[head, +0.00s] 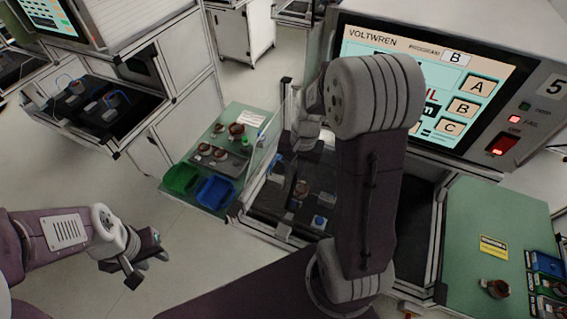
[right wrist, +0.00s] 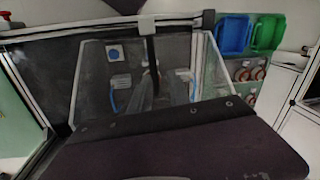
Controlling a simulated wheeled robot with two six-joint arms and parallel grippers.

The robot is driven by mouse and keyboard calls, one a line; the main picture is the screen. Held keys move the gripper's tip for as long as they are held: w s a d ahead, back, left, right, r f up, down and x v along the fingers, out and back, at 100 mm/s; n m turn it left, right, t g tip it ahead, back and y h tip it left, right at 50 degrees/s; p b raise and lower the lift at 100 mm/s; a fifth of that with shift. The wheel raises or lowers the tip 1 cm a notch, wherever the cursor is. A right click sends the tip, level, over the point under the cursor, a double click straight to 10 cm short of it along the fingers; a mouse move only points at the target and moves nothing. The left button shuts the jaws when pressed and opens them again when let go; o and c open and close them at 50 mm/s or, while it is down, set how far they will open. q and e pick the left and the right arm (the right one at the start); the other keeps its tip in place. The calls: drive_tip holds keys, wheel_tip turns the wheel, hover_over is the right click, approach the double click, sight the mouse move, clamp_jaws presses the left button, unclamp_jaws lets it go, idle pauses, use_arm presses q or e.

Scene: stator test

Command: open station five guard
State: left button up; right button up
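Station five is the test console with a lit screen (head: 430,85) and a "5" label at its right. Its guard has a clear panel (head: 264,150) on the left side of the dark test bay (head: 262,198). The right wrist view shows the bay's front rail with a pale block (right wrist: 147,25) and clear panelling (right wrist: 92,85). My left gripper (head: 145,262) is open and empty, low at the left, away from the guard.
A green side table (head: 240,112) holds a green bin (head: 181,179), a blue bin (head: 215,191) and copper-coloured parts. Another green worktop (head: 480,210) with a yellow label is at right. A red lamp and red switch (head: 502,145) glow. Open floor lies at left.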

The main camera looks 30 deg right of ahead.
sight(294, 183)
wheel_tip(294, 183, down, 8)
drive_tip(key=shift+s+r+p, duration=0.1)
drive_tip(key=shift+s+p, duration=0.05)
drive_tip(key=shift+p, duration=0.35)
drive_tip(key=shift+s+f, duration=0.15)
drive_tip(key=shift+f, duration=0.05)
clamp_jaws()
idle(1.3)
